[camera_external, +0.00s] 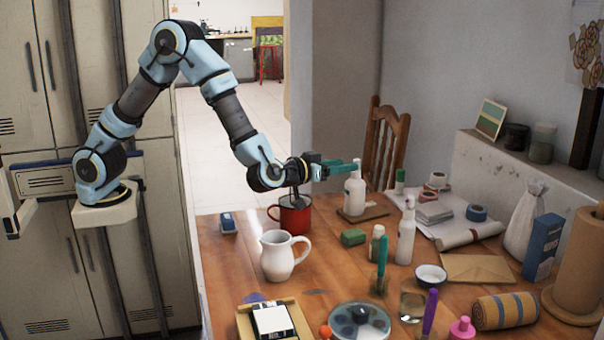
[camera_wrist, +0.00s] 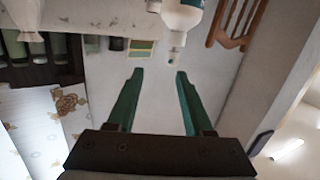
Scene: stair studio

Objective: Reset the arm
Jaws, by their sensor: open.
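My gripper (camera_external: 340,168) is at the end of my raised arm, above the far part of the wooden table (camera_external: 214,262). It points to the right, roughly level, with its green fingers close to the top of a white pump bottle (camera_external: 354,193). In the wrist view my gripper (camera_wrist: 158,75) shows its two fingers spread apart with nothing between them. A white bottle (camera_wrist: 181,18) appears upside down beyond the fingertips in that view. Whether the fingers touch the bottle in the external view cannot be told.
A red mug (camera_external: 295,216) stands below my wrist, with a white pitcher (camera_external: 278,257) in front. A white spray bottle (camera_external: 406,235), a green block (camera_external: 353,237) and several other items crowd the table's right. A wooden chair (camera_external: 386,140) stands behind. Air above the table's left is free.

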